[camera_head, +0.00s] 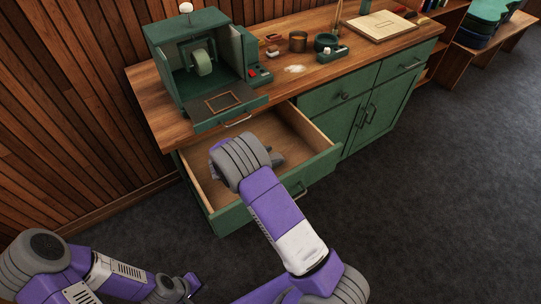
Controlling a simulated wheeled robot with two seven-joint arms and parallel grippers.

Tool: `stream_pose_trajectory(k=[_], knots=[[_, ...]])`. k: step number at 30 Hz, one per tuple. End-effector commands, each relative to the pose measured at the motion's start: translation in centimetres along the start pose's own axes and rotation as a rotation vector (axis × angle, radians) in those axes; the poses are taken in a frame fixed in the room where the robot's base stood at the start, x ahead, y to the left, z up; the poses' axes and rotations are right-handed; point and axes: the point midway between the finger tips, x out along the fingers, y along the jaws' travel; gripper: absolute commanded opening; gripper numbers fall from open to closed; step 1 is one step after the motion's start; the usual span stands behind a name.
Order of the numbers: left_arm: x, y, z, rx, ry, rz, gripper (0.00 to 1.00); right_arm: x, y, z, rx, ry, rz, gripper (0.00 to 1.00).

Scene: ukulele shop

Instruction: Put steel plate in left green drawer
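The left green drawer (233,217) is pulled open under the left part of the wooden counter. Its wooden inside shows around my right arm. My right gripper (277,158) is inside or just above the drawer, mostly hidden behind its own thick grey wrist; only a small grey part shows. Whether it holds anything cannot be seen. I cannot make out a steel plate for certain; it may be hidden by my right wrist. My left gripper (190,286) is low at the bottom left, away from the drawer and small in view; its fingers are unclear.
A green box machine (194,62) stands on the counter (150,100), its front flap (225,104) lowered over the drawer's back. Tins, small items and a board (380,26) lie farther right. Closed green doors (360,118) are right of the drawer. The dark floor (430,210) is clear.

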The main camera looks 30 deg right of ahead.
Motion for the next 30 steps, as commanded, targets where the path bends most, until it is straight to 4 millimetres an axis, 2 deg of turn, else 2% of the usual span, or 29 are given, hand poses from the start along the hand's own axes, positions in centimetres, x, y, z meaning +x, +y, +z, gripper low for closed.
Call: stream_pose_trajectory(k=[1,4,13,17,30], knots=[[0.0,0.0,0.0,0.0,0.0,0.0,0.0,0.0,0.0,0.0,0.0,0.0,0.0,0.72],[0.0,0.0,0.0,0.0,0.0,0.0,0.0,0.0,0.0,0.0,0.0,0.0,0.0,0.86],[0.0,0.0,0.0,0.0,0.0,0.0,0.0,-0.1,0.0,-0.2,0.0,0.0,-0.001,0.86],[-0.3,0.1,0.0,0.0,0.0,0.0,0.0,-0.7,-0.1,-1.3,0.002,0.001,-0.002,0.86],[-2.5,0.9,0.1,0.0,0.0,0.0,0.0,-9.9,-0.1,-1.3,0.0,-0.002,-0.003,0.86]])
